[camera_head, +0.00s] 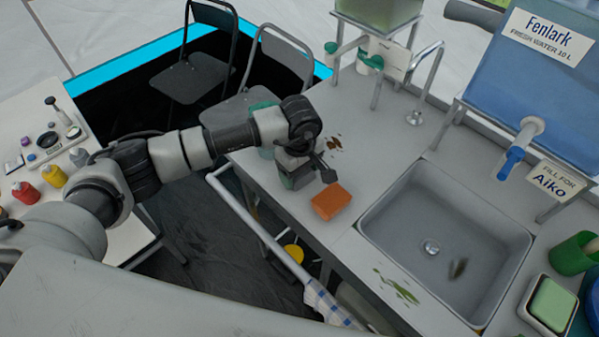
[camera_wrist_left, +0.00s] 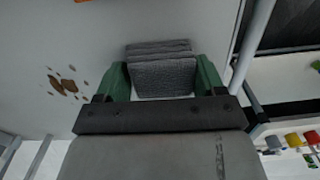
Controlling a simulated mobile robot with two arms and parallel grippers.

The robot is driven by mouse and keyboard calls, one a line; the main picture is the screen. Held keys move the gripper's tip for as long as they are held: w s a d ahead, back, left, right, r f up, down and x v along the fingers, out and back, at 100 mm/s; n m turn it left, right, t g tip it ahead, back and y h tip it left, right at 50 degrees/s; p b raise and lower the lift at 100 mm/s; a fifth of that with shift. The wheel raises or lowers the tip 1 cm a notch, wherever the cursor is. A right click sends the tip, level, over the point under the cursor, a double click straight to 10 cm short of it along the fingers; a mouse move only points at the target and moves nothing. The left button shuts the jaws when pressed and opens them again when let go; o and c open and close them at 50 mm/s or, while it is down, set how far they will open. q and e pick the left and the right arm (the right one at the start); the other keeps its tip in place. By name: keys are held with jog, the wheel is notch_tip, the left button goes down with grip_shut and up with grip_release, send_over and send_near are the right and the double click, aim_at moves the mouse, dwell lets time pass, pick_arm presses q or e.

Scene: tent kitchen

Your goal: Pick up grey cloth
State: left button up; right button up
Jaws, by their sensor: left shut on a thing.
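The grey cloth (camera_wrist_left: 163,72) is a folded, ribbed bundle between the two green fingers of my left gripper in the left wrist view. My left gripper (camera_head: 296,178) is shut on it at the counter's left edge in the head view. There the wrist and fingers hide the cloth, and I cannot tell whether it touches the counter. My right gripper is not in view.
An orange sponge (camera_head: 331,201) lies just right of the gripper on the counter (camera_head: 318,235). A sink (camera_head: 440,235) is farther right. Brown stains (camera_head: 334,143) lie behind the gripper. A rail (camera_head: 262,232) runs along the counter front, with a checked towel (camera_head: 328,304).

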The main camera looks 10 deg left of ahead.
pick_arm(q)
jog(key=shift+r, duration=0.1)
jog(key=shift+r+b, duration=0.3)
jog(key=shift+r, duration=0.25)
notch_tip(320, 180, up, 3)
jog(key=shift+f+b, duration=0.1)
jog(key=shift+b, duration=0.35)
jog(key=d+r+b, duration=0.3)
jog(key=d+r, duration=0.4)
jog(key=d, duration=0.4)
jog(key=shift+w+d, duration=0.2)
jog(key=shift+d, duration=0.2)
jog(key=o, duration=0.4)
jog(key=c, duration=0.3)
jog(key=shift+f, duration=0.1)
jog(key=shift+c, duration=0.2)
